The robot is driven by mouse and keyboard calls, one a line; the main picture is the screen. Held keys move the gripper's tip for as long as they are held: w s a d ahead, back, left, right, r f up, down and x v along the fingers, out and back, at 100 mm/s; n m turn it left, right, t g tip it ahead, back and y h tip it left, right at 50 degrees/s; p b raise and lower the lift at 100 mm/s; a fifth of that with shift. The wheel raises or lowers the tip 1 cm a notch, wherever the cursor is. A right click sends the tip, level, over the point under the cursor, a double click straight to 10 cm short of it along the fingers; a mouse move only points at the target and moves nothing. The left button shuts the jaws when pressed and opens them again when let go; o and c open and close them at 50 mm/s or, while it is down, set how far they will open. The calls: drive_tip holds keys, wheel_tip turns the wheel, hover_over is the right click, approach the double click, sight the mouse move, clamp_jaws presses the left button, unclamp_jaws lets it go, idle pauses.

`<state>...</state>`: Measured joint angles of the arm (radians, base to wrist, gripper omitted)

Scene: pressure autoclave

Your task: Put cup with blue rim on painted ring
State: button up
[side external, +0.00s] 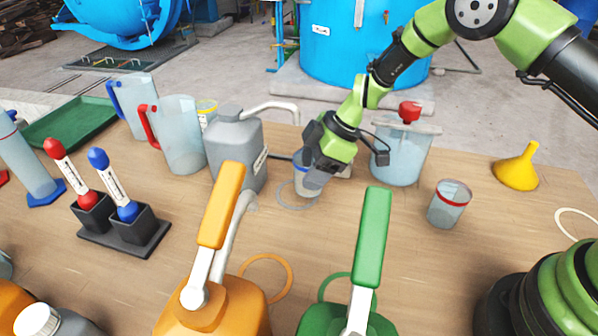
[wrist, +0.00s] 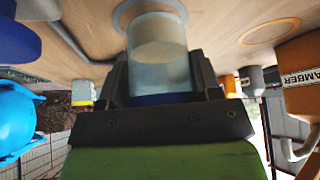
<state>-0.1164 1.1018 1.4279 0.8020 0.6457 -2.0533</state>
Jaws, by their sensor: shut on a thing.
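The clear cup with blue rim (side external: 308,186) is between the fingers of my gripper (side external: 318,168), which is shut on it. In the wrist view the cup (wrist: 157,45) fills the space between the fingers (wrist: 165,85), with its blue band close to the gripper body. A grey painted ring (side external: 281,195) lies on the table at the cup's base, and part of it shows around the base in the wrist view (wrist: 122,14). The cup looks upright. I cannot tell whether its base touches the table. The gripper hides much of the cup in the side view.
A grey jug (side external: 236,150) stands close left, a clear lidded vessel (side external: 401,155) close right. A red-rimmed cup (side external: 449,207) and yellow funnel (side external: 517,168) are further right. Orange (side external: 288,273), green (side external: 322,287) and white (side external: 560,222) rings lie on the table. Orange (side external: 222,305) and green (side external: 330,318) jugs stand in front.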

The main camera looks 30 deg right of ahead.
sight(299, 174)
drive_tip(key=shift+w+a+f, duration=0.85)
drive_tip(key=shift+f, duration=0.1)
drive_tip(key=shift+f, duration=0.2)
drive_tip(key=o, duration=1)
drive_tip(key=shift+r, duration=0.1)
